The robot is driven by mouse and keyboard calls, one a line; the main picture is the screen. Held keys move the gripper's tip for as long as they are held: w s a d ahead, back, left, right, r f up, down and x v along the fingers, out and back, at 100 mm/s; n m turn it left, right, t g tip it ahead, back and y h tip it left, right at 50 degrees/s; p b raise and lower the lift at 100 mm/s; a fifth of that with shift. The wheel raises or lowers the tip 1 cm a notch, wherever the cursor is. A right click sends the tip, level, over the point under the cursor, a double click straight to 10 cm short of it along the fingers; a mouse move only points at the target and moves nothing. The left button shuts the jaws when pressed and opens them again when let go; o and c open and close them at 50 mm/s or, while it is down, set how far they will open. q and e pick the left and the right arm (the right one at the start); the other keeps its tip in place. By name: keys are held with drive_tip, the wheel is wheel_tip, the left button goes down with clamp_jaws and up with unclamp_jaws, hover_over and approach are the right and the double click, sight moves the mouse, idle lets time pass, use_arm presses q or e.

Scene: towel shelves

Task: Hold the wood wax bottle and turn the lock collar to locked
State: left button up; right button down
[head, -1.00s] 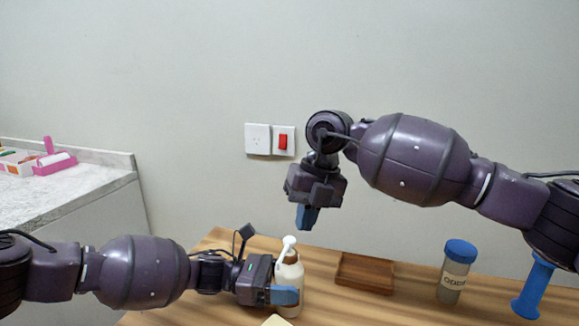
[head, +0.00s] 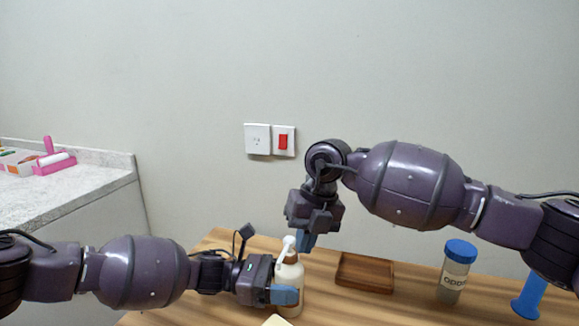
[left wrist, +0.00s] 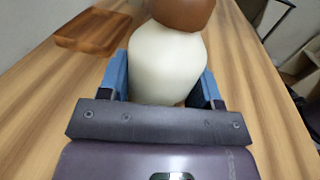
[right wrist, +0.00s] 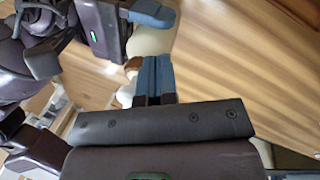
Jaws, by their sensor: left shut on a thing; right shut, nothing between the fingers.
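The wood wax bottle (head: 291,298) stands on the wooden table, cream-coloured with a brown collar (head: 291,258) and a white pump spout (head: 286,247). My left gripper (head: 285,295) is shut on its body. In the left wrist view the cream body (left wrist: 167,62) sits between the two blue fingers, below the brown collar (left wrist: 182,12). My right gripper (head: 305,242) points down, shut and empty, just above and right of the spout. In the right wrist view its closed fingers (right wrist: 154,72) are beside the collar (right wrist: 133,66); whether they touch it I cannot tell. The lock marking is not readable.
A shallow brown wooden tray (head: 364,284) lies right of the bottle. Further right stand a jar with a blue lid (head: 461,251) and a blue object (head: 529,297). A pale item (head: 277,321) lies at the front edge of view. A wall switch (head: 283,141) is behind.

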drive_tip(key=shift+s+a, duration=0.15)
idle(0.3)
drive_tip(key=shift+s+d, duration=0.2)
drive_tip(key=shift+s, duration=0.9)
idle(0.4)
drive_tip(key=shift+d, duration=0.4)
wheel_tip(320, 180, up, 6)
idle(0.7)
